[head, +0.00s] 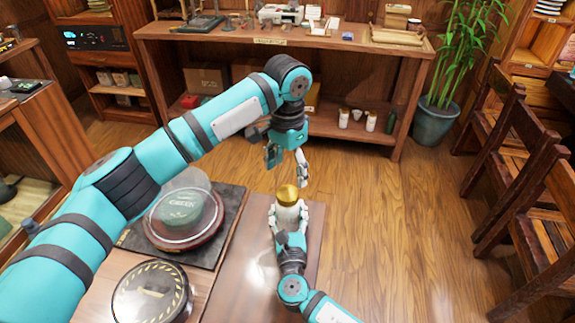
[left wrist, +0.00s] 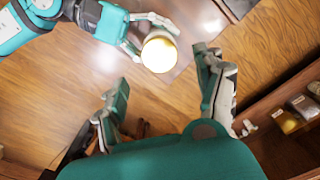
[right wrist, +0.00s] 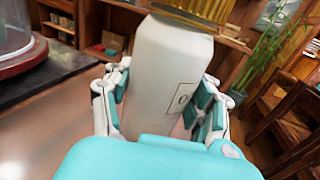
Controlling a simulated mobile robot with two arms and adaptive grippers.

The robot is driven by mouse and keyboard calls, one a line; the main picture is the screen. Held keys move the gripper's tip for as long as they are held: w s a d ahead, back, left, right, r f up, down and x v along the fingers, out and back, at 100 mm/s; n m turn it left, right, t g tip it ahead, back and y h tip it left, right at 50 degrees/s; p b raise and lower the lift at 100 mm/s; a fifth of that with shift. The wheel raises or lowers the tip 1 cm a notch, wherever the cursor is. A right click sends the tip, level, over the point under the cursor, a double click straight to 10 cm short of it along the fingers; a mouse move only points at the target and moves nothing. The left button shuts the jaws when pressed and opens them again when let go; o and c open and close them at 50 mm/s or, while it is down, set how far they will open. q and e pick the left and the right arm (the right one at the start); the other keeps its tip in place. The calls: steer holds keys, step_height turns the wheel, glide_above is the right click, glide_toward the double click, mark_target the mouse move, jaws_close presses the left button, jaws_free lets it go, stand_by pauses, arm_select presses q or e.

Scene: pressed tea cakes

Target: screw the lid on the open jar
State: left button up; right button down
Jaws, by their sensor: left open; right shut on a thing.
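A white jar (head: 288,214) stands upright at the table's right part, with a dark-printed label in the right wrist view (right wrist: 165,80). A gold ridged lid (head: 287,193) sits on top of it; it also shows at the top of the right wrist view (right wrist: 205,14) and from above in the left wrist view (left wrist: 159,53). I cannot tell how tight it is. My right gripper (head: 289,222) is shut around the jar's body, one finger on each side. My left gripper (head: 287,165) is open and empty, above and apart from the lid, fingers pointing down.
A glass-domed display (head: 184,215) with a green tea cake stands on a dark mat left of the jar. A round black disc (head: 150,292) lies in front of it. A wooden shelf table (head: 290,40) stands behind, chairs (head: 520,160) at right. Open floor lies right of the table.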

mark_target(288, 193)
arm_select(q)
steer(key=shift+r+n, duration=0.35)
steer(key=shift+n, duration=0.85)
steer(key=shift+f, duration=4.05)
steer(key=c, duration=1.3)
steer(key=o, duration=1.4)
steer(key=shift+r, duration=0.1)
